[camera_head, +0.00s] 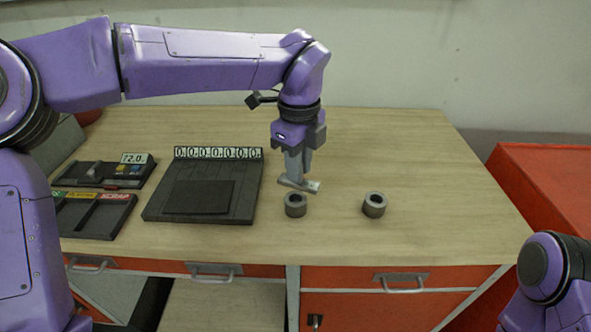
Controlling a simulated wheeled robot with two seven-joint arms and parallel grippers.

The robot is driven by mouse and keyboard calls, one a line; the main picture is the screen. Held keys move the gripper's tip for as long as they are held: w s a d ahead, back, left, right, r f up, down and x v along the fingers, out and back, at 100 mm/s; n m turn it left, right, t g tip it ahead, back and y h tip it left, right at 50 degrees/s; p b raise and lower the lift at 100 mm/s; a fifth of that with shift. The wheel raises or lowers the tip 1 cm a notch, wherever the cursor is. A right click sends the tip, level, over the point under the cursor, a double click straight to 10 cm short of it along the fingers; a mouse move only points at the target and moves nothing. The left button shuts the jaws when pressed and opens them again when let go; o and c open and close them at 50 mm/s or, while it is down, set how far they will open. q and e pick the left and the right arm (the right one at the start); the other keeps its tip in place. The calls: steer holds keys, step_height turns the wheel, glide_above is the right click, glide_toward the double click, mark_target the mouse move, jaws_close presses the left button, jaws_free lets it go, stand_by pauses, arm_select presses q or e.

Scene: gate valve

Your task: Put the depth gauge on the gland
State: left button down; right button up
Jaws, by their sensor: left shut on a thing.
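My left gripper (298,165) points down over the middle of the bench. It is shut on a small grey piece with a flat bar at its foot, which looks like the depth gauge (312,187). The bar lies just above and behind a short grey hollow cylinder (295,206); I cannot tell whether they touch. A second similar cylinder (374,206) stands apart to the right. Both have a dark hole on top. I cannot tell from looks which one is the gland. My right gripper is out of view; only part of my right arm shows at the lower right.
A dark stand (250,205) with a row of number plates sits left of the cylinders. A device with a display (133,158) and a sorting tray (95,217) lie farther left. The wooden bench (440,180) is clear at right; a red cabinet (550,190) stands beyond.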

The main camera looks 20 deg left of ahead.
arm_select(q)
steer(key=f, duration=0.2)
steer(key=w+f, duration=0.1)
steer(key=a+f+p, duration=0.1)
steer(key=f, duration=0.1)
steer(key=shift+w+a+f, duration=0.1)
steer(key=shift+w+f, duration=0.2)
steer(key=shift+w, duration=0.05)
steer(key=shift+f, duration=0.3)
steer(key=c, duration=1)
jaws_free()
steer(key=shift+r, duration=0.1)
step_height(320, 180, up, 12)
steer(key=b, duration=0.1)
steer(key=shift+r, duration=0.15)
